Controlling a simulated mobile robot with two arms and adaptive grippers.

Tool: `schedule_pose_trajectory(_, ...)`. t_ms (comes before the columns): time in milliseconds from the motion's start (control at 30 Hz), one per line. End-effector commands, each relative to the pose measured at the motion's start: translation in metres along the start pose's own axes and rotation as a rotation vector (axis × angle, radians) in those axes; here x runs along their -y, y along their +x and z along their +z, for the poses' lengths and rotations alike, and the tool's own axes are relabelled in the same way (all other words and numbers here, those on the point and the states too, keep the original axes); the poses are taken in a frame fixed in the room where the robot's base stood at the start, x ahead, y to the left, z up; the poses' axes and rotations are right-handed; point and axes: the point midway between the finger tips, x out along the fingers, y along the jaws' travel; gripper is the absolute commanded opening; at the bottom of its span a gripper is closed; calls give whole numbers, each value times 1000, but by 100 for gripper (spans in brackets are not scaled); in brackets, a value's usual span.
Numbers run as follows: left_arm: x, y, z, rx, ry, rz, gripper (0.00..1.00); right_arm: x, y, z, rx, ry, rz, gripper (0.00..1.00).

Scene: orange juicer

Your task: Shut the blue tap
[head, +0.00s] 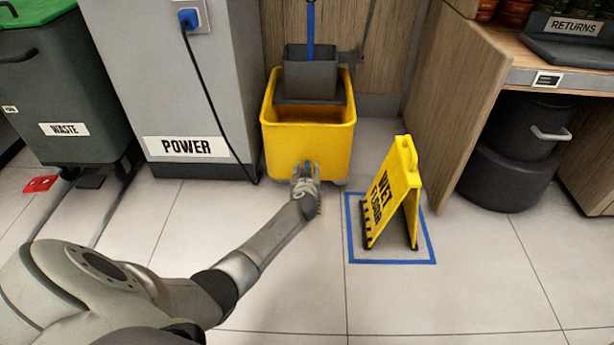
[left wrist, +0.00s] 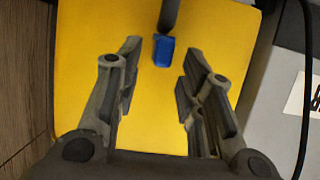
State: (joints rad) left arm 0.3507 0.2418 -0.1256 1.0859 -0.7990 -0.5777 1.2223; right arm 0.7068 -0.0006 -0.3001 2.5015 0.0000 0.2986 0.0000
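The blue tap (left wrist: 164,50) sits on the front face of the yellow mop bucket (head: 308,138). In the left wrist view it lies at the upper middle, beside a dark grey stub (left wrist: 170,15). In the head view only a small blue bit of the tap (head: 308,163) shows above my gripper. My left gripper (head: 306,173) is low in front of the bucket. In the left wrist view its two fingers (left wrist: 160,75) are spread apart, with nothing between them but the yellow wall behind. The tap appears just beyond the fingertips, between them. My right gripper is not in view.
A yellow wet floor sign (head: 393,190) stands in a blue taped square right of my arm. A grey POWER cabinet (head: 185,95) with a hanging black cable (head: 222,115) is left of the bucket. A waste bin (head: 65,100) stands further left. Tiled floor in front is clear.

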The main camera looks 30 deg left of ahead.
Motion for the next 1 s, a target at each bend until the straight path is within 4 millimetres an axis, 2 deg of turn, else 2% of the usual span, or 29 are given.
schedule_pose_trajectory(33, 0, 8, 3, -1, 0, -1, 36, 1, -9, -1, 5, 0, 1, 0)
schedule_pose_trajectory(200, 0, 18, 1, -1, 1, -1, 36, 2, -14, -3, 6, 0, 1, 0)
schedule_pose_trajectory(533, 0, 20, 0, 0, 0, 0, 36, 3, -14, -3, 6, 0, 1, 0)
schedule_pose_trajectory(567, 0, 20, 0, 0, 0, 0, 34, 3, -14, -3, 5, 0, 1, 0)
schedule_pose_trajectory(833, 0, 20, 0, 0, 0, -1, 0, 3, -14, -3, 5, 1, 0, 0)
schedule_pose_trajectory(1000, 0, 20, 0, 0, 1, 1, 0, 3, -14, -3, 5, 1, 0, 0)
